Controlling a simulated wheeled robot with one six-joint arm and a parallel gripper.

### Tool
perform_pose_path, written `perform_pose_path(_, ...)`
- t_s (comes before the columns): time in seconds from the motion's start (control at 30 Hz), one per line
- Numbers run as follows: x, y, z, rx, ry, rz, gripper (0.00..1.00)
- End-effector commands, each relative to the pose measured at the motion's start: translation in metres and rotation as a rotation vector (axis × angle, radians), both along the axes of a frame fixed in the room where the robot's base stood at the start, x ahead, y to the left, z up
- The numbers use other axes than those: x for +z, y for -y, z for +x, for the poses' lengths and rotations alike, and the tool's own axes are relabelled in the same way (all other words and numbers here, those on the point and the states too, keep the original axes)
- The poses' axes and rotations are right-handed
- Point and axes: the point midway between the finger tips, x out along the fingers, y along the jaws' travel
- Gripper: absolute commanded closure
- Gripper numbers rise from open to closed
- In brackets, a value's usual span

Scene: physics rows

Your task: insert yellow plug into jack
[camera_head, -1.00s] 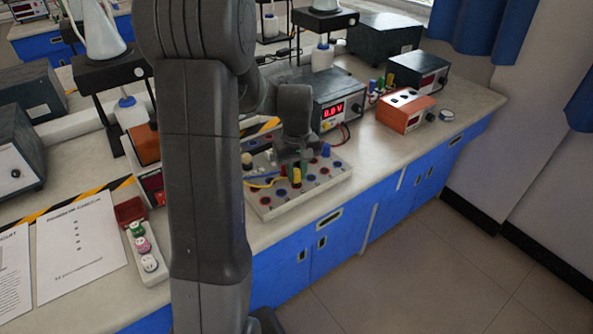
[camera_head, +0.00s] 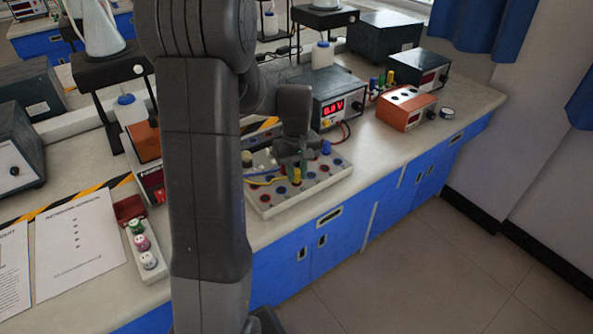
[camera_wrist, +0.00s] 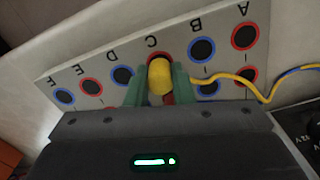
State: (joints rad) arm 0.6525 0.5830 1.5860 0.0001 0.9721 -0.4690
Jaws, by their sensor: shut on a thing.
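The yellow plug (camera_wrist: 160,77) is between the green fingers of my gripper (camera_wrist: 160,86) in the wrist view, and the gripper is shut on it. A yellow cable (camera_wrist: 232,78) runs from the plug to the right. The plug is in front of the red-ringed jack by letter C on the jack panel (camera_wrist: 180,37); it hides most of that jack, and I cannot tell how deep it sits. In the head view the plug (camera_head: 296,175) shows low over the white panel (camera_head: 320,187), below my gripper (camera_head: 291,165).
Other red- and blue-ringed jacks (camera_wrist: 202,49) flank the plug. A blue post (camera_head: 326,147) stands at the panel's back right. A power supply (camera_head: 335,100) is behind the panel, with an orange box (camera_head: 406,108) to its right. Printed sheets (camera_head: 75,245) lie at the left.

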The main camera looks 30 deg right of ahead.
Motion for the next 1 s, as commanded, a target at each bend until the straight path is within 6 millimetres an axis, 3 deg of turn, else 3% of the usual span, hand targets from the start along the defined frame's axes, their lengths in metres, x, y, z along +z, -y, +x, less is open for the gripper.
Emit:
perform_pose_path(0.4,-0.0055,0.0000,-0.0001,0.000,0.000,0.000,1.00)
perform_pose_path(0.43,-0.0055,0.0000,-0.0001,0.000,0.000,0.000,0.77)
perform_pose_path(0.57,-0.0054,0.0000,0.0000,0.000,0.000,0.000,0.53)
perform_pose_path(0.77,-0.0053,0.0000,0.0000,0.000,0.000,0.000,0.53)
perform_pose_path(0.87,-0.0054,0.0000,0.0000,0.000,0.000,0.000,0.35)
perform_pose_path(1.0,-0.0054,0.0000,-0.0001,0.000,0.000,0.000,0.35)
